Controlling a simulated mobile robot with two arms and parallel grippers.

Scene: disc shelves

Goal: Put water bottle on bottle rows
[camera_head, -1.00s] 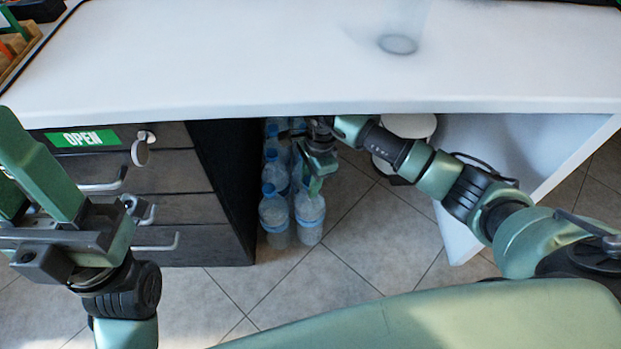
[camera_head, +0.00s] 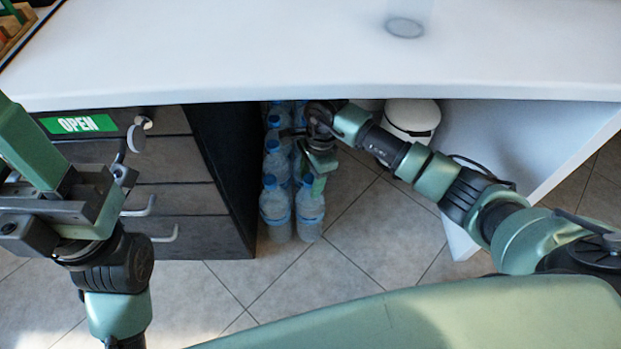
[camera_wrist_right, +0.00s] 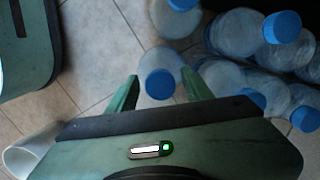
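Clear water bottles with blue caps stand in two columns on the floor beside the dark drawer unit. In the head view, the front left bottle (camera_head: 275,212) and front right bottle (camera_head: 310,212) stand side by side. My right gripper (camera_head: 318,180) is over the front right bottle, with a green finger beside its cap. In the right wrist view, my right gripper (camera_wrist_right: 160,80) has its fingers apart on either side of a blue-capped bottle (camera_wrist_right: 160,84), with narrow gaps beside the cap. My left gripper (camera_head: 50,180) is at the left, away from the bottles; its fingertips are partly out of frame.
The white counter (camera_head: 300,60) overhangs the back bottles and my right wrist. The drawer unit (camera_head: 180,200) with handles borders the bottles on the left. A white round bin (camera_head: 411,118) stands behind my right arm. Tiled floor (camera_head: 350,265) in front is clear.

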